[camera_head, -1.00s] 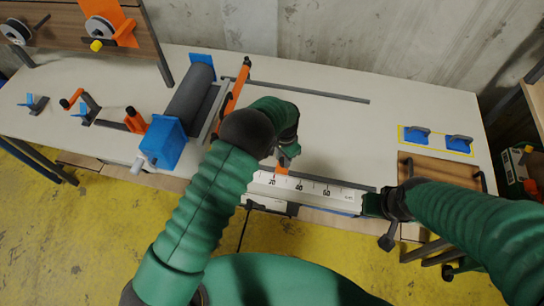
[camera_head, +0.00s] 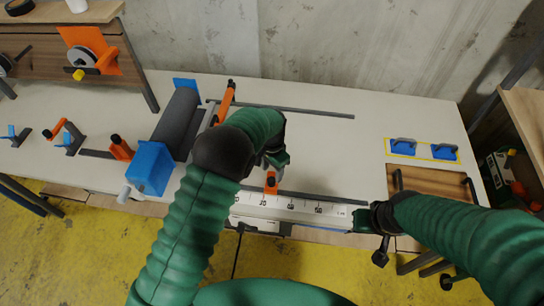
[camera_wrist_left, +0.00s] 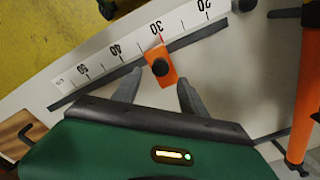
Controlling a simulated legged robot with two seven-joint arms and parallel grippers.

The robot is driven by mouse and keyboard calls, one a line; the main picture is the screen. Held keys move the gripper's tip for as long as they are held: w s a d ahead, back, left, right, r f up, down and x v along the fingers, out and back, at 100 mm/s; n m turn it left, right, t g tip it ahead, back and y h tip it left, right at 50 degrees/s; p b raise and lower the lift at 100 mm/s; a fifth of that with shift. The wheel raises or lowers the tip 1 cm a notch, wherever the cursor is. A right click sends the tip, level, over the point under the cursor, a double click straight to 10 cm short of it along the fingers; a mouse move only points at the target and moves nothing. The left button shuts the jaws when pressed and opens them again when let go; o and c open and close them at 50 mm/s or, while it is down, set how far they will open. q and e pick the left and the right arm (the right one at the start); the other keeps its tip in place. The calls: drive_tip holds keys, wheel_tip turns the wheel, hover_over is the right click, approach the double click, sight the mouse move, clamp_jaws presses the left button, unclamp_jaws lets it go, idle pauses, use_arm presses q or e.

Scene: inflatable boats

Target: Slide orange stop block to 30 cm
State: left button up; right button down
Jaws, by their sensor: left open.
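The orange stop block (camera_head: 271,183) sits on the dark rail behind the white ruler (camera_head: 290,208). In the left wrist view the block (camera_wrist_left: 168,82) has a dark round knob, and its ruler-side end lies at the red line by the 30 label. My left gripper (camera_head: 275,163) is just behind the block. In the wrist view its fingers (camera_wrist_left: 158,95) are open, one on each side of the block with gaps, not gripping it. My right gripper (camera_head: 368,218) is at the right end of the ruler; its jaws are too unclear to read.
A blue-ended grey roller (camera_head: 175,125) and an orange-handled bar (camera_head: 222,105) stand left of the ruler. A wooden board (camera_head: 430,190) and blue handles (camera_head: 403,146) lie to the right.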

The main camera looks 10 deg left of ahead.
sight(271, 179)
use_arm(q)
wheel_tip(271, 179, up, 12)
drive_tip(key=b, duration=0.1)
drive_tip(key=shift+a, duration=0.2)
drive_tip(key=s+a+n+t, duration=0.1)
drive_tip(key=s+a+n, duration=0.1)
drive_tip(key=s+a, duration=0.2)
drive_tip(key=s+a+n, duration=0.3)
drive_tip(key=s+a, duration=0.1)
drive_tip(key=s, duration=0.6)
drive_tip(key=s+a+f+n+t, duration=0.1)
drive_tip(key=s+a+n, duration=0.2)
drive_tip(key=s+a, duration=0.2)
drive_tip(key=s, duration=0.2)
drive_tip(key=shift+s+t, duration=0.3)
drive_tip(key=shift+s, duration=0.1)
drive_tip(key=shift+s+a, duration=0.1)
drive_tip(key=shift+a, duration=0.1)
drive_tip(key=shift+d, duration=0.15)
